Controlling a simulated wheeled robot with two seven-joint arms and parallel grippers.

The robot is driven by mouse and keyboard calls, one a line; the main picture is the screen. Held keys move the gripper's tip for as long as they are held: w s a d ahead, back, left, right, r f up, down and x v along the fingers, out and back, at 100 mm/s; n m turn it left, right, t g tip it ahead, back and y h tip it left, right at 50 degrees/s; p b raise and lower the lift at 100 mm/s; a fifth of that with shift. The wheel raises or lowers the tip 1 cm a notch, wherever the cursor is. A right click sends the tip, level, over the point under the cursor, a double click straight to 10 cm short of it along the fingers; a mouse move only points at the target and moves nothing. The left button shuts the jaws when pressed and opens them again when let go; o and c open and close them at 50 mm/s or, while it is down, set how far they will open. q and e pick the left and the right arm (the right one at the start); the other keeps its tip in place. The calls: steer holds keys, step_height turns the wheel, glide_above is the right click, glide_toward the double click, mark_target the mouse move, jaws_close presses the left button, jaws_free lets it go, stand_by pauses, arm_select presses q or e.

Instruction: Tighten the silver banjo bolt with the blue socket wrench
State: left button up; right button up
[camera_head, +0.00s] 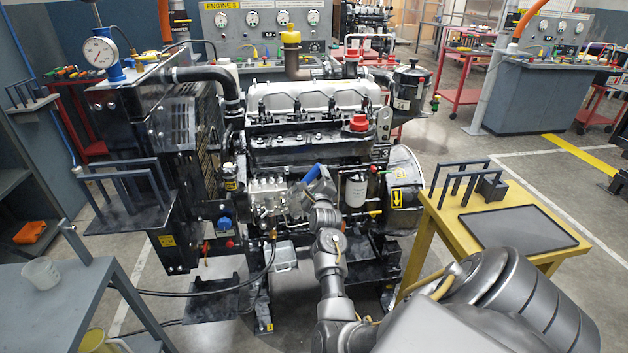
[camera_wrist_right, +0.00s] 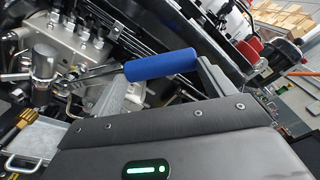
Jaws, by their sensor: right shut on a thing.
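The blue socket wrench (camera_wrist_right: 160,66) has a blue handle and a silver shaft. My right gripper (camera_head: 320,187) is shut on the handle, with a dark finger at the handle's right end in the wrist view. The silver banjo bolt cannot be told apart among the fittings by the wrench head. My left gripper is not in view.
The engine (camera_head: 310,135) fills the middle. A white filter (camera_head: 355,190) stands just right of my gripper. A yellow table (camera_head: 450,215) with a rack and dark mat is at right. A grey table (camera_head: 75,285) with a clear beaker (camera_head: 41,273) is at lower left.

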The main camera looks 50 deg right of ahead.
steer(key=shift+s+a+r+p, duration=0.2)
steer(key=shift+s+a+p, duration=0.05)
steer(key=shift+s+p, duration=0.1)
